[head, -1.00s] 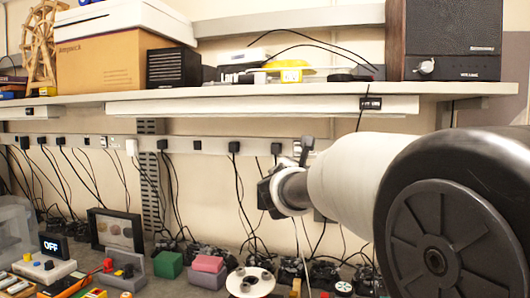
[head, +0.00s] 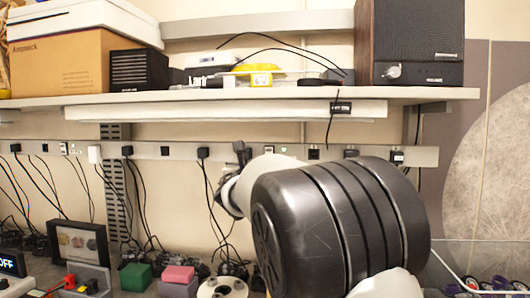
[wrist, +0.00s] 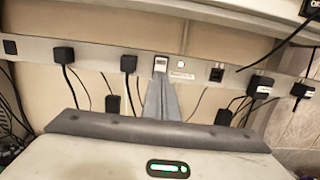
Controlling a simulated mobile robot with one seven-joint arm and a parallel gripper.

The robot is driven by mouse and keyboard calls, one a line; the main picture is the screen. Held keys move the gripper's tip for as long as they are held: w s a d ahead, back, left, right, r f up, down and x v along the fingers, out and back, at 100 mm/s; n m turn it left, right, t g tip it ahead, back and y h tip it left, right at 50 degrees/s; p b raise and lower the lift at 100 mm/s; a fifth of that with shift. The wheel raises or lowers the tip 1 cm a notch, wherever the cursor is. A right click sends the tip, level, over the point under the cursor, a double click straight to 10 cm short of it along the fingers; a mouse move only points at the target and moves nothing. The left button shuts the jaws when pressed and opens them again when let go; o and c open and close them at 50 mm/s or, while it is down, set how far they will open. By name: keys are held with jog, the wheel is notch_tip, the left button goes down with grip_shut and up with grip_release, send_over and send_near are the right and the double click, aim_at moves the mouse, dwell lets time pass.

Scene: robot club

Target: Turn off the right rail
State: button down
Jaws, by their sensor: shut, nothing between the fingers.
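The grey power rail (head: 180,151) runs along the wall under the shelf. In the wrist view the rail (wrist: 205,72) carries a white rocker switch (wrist: 160,64) with a small lit green light (wrist: 181,65) to its right. The switch also shows in the head view (head: 268,150), with its green light (head: 283,150). My gripper (wrist: 160,80) is shut and empty, its narrow fingertips just below the switch. I cannot tell whether they touch it. In the head view the gripper (head: 240,152) shows as a dark tip before the rail, left of the switch; my arm hides part of the rail.
Black plugs (wrist: 129,64) with hanging cables sit on both sides of the switch. A second switch (head: 63,148) is farther left on the rail. The shelf (head: 270,97) overhangs the rail. A framed display (head: 78,241) and coloured blocks (head: 135,276) stand on the bench below.

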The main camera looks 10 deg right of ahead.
aim_at(268, 150)
jog(key=p+x, duration=0.3)
jog(key=x, duration=0.7)
jog(key=shift+r, duration=0.15)
